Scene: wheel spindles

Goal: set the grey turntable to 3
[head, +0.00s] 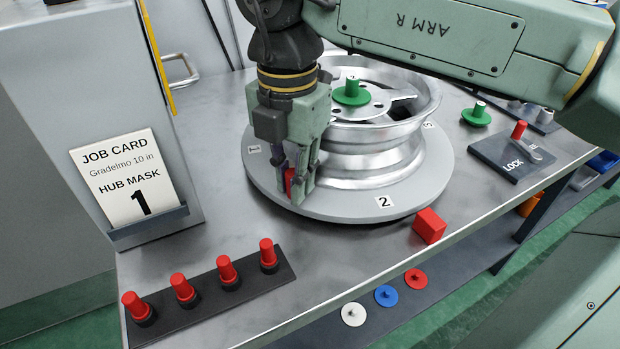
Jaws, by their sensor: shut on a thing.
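The grey turntable (345,208) is a round plate on the metal bench with a silver wheel (372,165) on it. Its label 2 (384,201) is at the front right rim, a little left of a red block (430,226) that stands on the bench beside the plate. Another label (428,125) is at the right rim and one (254,149) at the left; both are too small to read surely. My gripper (300,190) points down at the plate's front left, shut on a red peg (290,182) that is mostly hidden by the fingers.
A green knobbed disc (351,92) sits on the wheel hub; another (476,115) lies at right. A LOCK plate (507,152) with a red-tipped lever is right. A rack (195,305) of red pegs is at front left, beside a job card (134,180) reading 1.

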